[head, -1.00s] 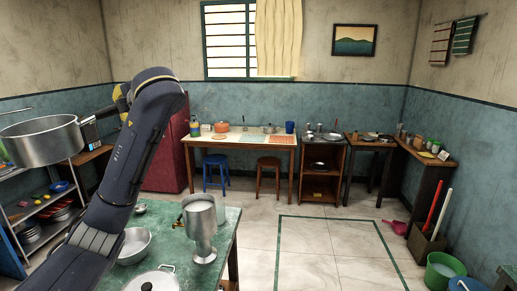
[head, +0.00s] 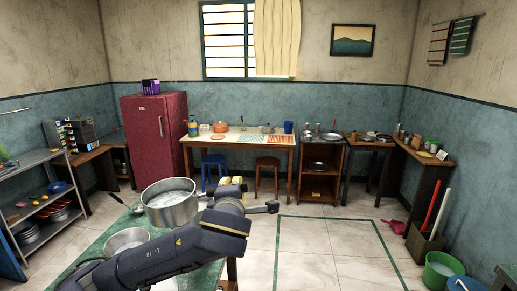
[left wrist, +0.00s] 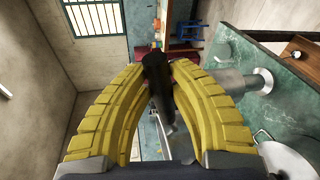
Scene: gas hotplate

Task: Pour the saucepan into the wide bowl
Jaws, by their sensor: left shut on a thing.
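The saucepan (head: 165,213) is a silver pan with whitish contents showing inside, in the head view. It is held up beyond the wide bowl in the picture, and looks near level. The wide bowl is taken to be the plain metal bowl (head: 124,238) on the green table, partly hidden by my arm. My left gripper (head: 232,181) is to the right of the saucepan. In the left wrist view its yellow fingers are shut on the dark saucepan handle (left wrist: 157,75). My right gripper is not in view.
The green table (head: 92,254) is largely hidden by my left arm. In the left wrist view a metal goblet-like vessel (left wrist: 238,83) and a lidded pot (left wrist: 288,160) stand on it. A metal shelf (head: 40,195) is at the left.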

